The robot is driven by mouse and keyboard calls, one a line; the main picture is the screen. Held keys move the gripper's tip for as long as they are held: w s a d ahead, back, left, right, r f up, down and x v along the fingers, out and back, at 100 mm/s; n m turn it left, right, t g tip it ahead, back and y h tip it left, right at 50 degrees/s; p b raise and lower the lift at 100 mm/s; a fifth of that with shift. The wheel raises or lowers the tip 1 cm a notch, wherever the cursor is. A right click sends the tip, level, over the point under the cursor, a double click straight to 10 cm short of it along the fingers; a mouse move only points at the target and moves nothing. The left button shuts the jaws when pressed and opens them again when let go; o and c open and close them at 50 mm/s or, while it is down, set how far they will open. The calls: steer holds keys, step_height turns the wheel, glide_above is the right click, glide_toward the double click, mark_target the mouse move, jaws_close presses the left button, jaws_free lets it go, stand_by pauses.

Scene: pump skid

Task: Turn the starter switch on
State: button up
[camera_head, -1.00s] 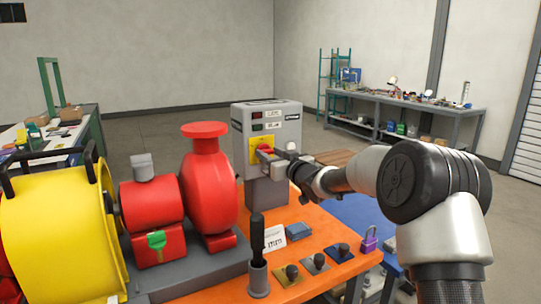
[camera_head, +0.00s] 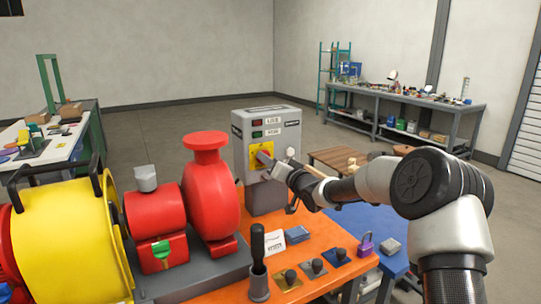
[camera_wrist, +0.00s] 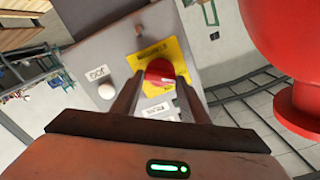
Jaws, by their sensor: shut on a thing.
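The grey starter box (camera_head: 285,142) stands at the back of the orange skid. Its yellow switch plate (camera_head: 249,150) faces me and is partly covered by my gripper (camera_head: 264,160). In the wrist view the red starter switch (camera_wrist: 160,71) is a round knob on the yellow plate (camera_wrist: 174,52). My gripper (camera_wrist: 158,82) has a finger on each side of the knob and is shut on it. A white mark shows on the knob's lower right part. I cannot tell which position the mark stands for.
A red pump (camera_head: 209,190) stands close left of the box. A white button (camera_wrist: 106,91) is beside the switch. A black-handled tool (camera_head: 258,245), several small coloured plates and a purple padlock (camera_head: 365,244) are in front. The floor behind is clear.

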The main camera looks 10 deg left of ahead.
steer(key=shift+w+d+f+m+p, duration=0.1)
steer(key=shift+m+p, duration=0.3)
steer(key=shift+m, duration=2.5)
steer(key=shift+f+m+p, duration=0.1)
steer(key=shift+m+p, duration=0.25)
steer(key=shift+m, duration=2.55)
steer(key=o, duration=1.1)
steer(key=shift+c, duration=0.2)
steer(key=v, duration=1.7)
steer(key=shift+p, duration=0.3)
